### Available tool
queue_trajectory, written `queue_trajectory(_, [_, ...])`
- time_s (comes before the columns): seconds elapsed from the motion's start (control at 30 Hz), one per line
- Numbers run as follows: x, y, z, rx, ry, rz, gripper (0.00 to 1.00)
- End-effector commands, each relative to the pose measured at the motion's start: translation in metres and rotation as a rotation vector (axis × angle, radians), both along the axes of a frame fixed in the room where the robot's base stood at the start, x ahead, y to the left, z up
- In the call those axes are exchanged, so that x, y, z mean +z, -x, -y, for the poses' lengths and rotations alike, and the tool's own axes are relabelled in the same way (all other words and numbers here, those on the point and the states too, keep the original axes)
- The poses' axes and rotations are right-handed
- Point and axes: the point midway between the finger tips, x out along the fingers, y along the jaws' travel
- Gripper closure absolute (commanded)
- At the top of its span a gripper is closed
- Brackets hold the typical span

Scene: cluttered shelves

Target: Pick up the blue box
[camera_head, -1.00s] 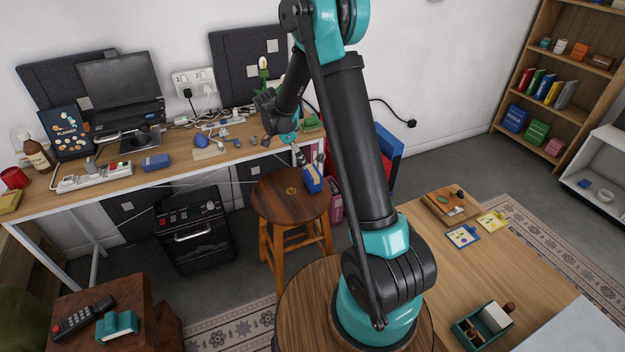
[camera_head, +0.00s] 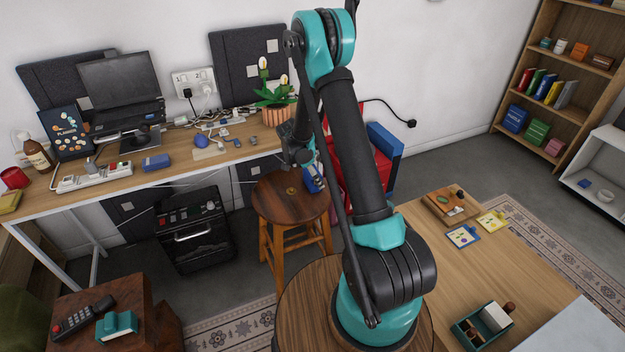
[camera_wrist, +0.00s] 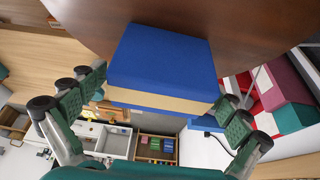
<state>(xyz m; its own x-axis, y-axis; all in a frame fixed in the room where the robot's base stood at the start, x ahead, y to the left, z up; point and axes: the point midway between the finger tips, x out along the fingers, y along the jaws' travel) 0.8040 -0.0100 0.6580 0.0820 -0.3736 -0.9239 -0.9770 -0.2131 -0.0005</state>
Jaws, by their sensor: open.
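A blue box (camera_head: 312,182) with a tan side stands at the right edge of the round wooden stool top (camera_head: 275,207). My gripper (camera_head: 304,160) is just above and beside it, partly covering it in the head view. In the wrist view the blue box (camera_wrist: 163,58) fills the upper middle, its blue face and tan band showing. Whether either finger touches the box cannot be told. The dark brown stool top (camera_wrist: 255,20) shows behind the box.
A red object (camera_head: 365,160) and a blue panel (camera_head: 385,142) stand right of the stool. The stool's left part is clear.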

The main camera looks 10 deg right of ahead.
Motion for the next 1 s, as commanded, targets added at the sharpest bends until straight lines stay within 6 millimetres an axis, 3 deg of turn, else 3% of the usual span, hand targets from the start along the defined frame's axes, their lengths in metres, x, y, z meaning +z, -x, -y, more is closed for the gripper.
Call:
queue_trajectory(0.1, [-0.0117, -0.0012, 0.0038, 0.001, 0.0, 0.0, 0.0])
queue_trajectory(0.33, [-0.0132, -0.0011, 0.0044, 0.001, 0.0, 0.0, 0.0])
queue_trajectory(0.77, [-0.0129, -0.001, 0.0042, 0.001, 0.0, 0.0, 0.53])
queue_trajectory(1.0, [-0.0123, -0.001, 0.0044, 0.001, 0.0, 0.0, 0.53])
